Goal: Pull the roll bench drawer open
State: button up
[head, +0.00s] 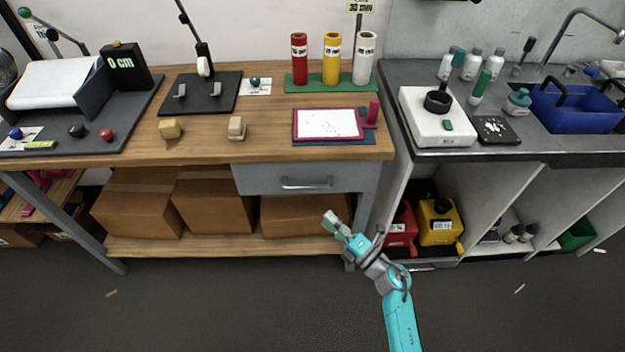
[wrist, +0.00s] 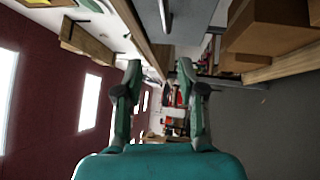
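The roll bench drawer (head: 262,179) is a grey front under the right part of the wooden bench top, and it looks shut. Its silver bar handle (head: 306,183) shows clear in the head view. My gripper (head: 333,222) is below and a little right of the handle, apart from it, in front of the bench's right leg. In the wrist view my gripper (wrist: 157,72) has its two green fingers spread with nothing between them.
The bench top (head: 210,145) bears a red-framed white pad (head: 327,124) and red, yellow and white rolls. Cardboard boxes (head: 212,205) stand on the shelf below. Red and yellow containers (head: 440,222) sit in the cabinet at right. The grey floor (head: 230,300) in front is mostly clear.

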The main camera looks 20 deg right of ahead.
aim_at(306, 186)
jog(key=shift+n+g+y, duration=0.4)
jog(key=shift+n, duration=0.5)
jog(key=w+a, duration=0.1)
jog(key=w, duration=0.3)
jog(key=w+r, duration=0.1)
jog(key=w, duration=0.3)
jog(key=w+a, duration=0.1)
jog(key=w, duration=0.4)
jog(key=shift+w+a+r, duration=0.1)
jog(key=shift+a+r, duration=0.15)
jog(key=shift+a, duration=0.1)
grip_shut()
